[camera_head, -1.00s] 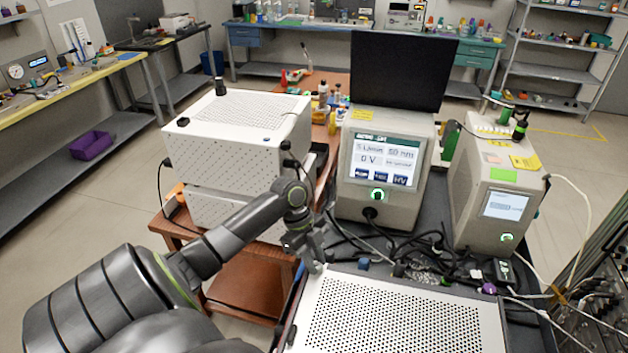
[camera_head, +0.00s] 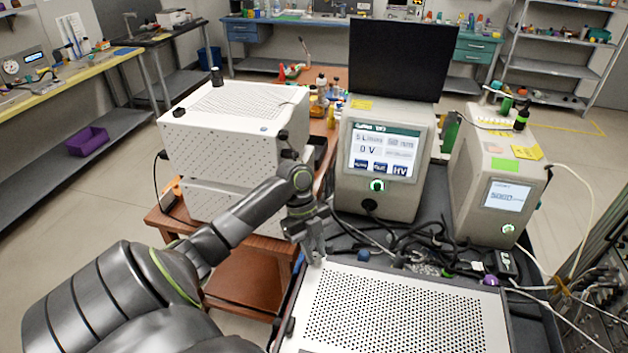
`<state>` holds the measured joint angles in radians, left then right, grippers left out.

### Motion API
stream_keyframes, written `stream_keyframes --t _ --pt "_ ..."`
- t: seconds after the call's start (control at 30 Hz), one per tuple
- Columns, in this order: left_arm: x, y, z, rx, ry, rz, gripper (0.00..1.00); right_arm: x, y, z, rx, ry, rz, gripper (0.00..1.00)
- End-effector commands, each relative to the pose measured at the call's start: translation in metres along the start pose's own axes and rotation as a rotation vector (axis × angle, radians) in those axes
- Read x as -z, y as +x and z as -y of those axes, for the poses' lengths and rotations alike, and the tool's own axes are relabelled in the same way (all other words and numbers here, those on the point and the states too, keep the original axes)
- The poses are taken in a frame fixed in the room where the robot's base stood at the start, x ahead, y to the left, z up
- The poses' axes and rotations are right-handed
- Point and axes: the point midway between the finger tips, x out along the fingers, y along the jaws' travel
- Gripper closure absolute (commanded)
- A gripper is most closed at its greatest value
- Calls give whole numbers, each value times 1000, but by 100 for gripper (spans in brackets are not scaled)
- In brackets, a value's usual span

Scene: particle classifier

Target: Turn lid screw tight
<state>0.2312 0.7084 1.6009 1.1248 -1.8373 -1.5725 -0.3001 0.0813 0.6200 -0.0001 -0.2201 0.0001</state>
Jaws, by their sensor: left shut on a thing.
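The lid (camera_head: 385,312) is a white perforated panel at the bottom centre, on top of a dark-edged case. My left gripper (camera_head: 316,252) points down at the lid's far left corner. It is shut on the lid screw there. The screw is small and mostly hidden by the fingers, so I cannot tell how far in it sits. My right gripper is out of view.
A grey device with a lit screen (camera_head: 385,152) stands behind the lid, with a second one (camera_head: 505,190) to its right. Black cables (camera_head: 410,240) lie between them and the lid. A white perforated box (camera_head: 235,130) stands on a brown table at left.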

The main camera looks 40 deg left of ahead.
Motion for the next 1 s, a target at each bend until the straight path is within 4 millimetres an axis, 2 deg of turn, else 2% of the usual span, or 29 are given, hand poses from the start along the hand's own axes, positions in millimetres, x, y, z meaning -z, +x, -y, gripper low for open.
stream_keyframes --t 0.03,0.07,0.2,0.5,0.63,0.77,1.0 --pt "0 2 -1 -1 -1 -3 100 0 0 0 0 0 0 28" --pt "0 2 -1 -2 -1 -3 76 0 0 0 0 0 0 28" --pt "0 1 0 -1 -2 -2 57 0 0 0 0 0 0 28" --pt "0 0 0 0 -1 -1 56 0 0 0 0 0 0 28" --pt "-1 -9 0 0 -2 2 56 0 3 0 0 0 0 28" --pt "-2 -31 0 1 0 6 56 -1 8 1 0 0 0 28" --pt "-2 -86 0 2 -1 6 56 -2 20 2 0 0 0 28"
